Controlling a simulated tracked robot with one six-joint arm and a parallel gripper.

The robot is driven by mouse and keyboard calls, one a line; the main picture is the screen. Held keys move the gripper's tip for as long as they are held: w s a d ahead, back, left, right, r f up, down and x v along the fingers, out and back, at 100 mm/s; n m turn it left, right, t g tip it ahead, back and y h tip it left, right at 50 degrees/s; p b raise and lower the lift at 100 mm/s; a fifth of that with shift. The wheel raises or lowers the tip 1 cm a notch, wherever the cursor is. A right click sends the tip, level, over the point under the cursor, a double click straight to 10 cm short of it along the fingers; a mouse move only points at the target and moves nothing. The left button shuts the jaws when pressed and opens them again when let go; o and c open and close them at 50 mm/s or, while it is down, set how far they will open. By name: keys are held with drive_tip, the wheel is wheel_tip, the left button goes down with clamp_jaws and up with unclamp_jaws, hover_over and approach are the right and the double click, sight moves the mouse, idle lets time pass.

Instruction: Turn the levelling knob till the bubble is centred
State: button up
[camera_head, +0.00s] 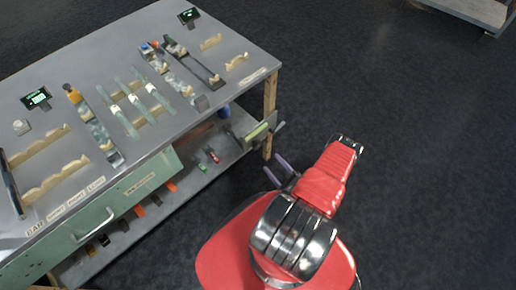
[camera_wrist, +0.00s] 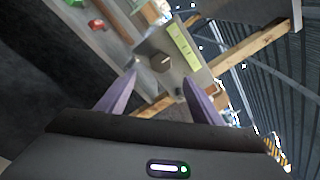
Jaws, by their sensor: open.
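The yellow-green level strip (camera_head: 258,130) sits on a small grey plate at the near right corner of the bench. It also shows in the wrist view (camera_wrist: 184,42), above my gripper; its bubble is too small to make out. A dark, blocky knob (camera_wrist: 161,62) stands on the same plate beside the strip, between and just beyond my fingertips. I cannot pick out the knob surely in the head view. My gripper (camera_wrist: 160,79) has its two purple fingers spread, with nothing between them. In the head view my gripper (camera_head: 272,163) is right of the plate, apart from it.
The bench top (camera_head: 215,50) holds glass tubes on wooden cradles. A wooden leg (camera_head: 269,95) stands close behind the plate. A lower shelf (camera_head: 190,175) carries small coloured items, with a red one (camera_head: 213,156) near the plate.

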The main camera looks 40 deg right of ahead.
sight(258, 147)
drive_tip(key=shift+w+d, duration=0.2)
drive_tip(key=shift+w, duration=1.9)
drive_tip(key=shift+w+d, duration=0.15)
drive_tip(key=shift+w, duration=1.95)
drive_tip(key=shift+w+d, duration=0.2)
drive_tip(key=shift+w, duration=1.9)
drive_tip(key=shift+c, duration=0.5)
drive_tip(key=c, duration=0.9)
drive_tip(key=shift+a, duration=0.15)
drive_tip(key=shift+c, duration=0.3)
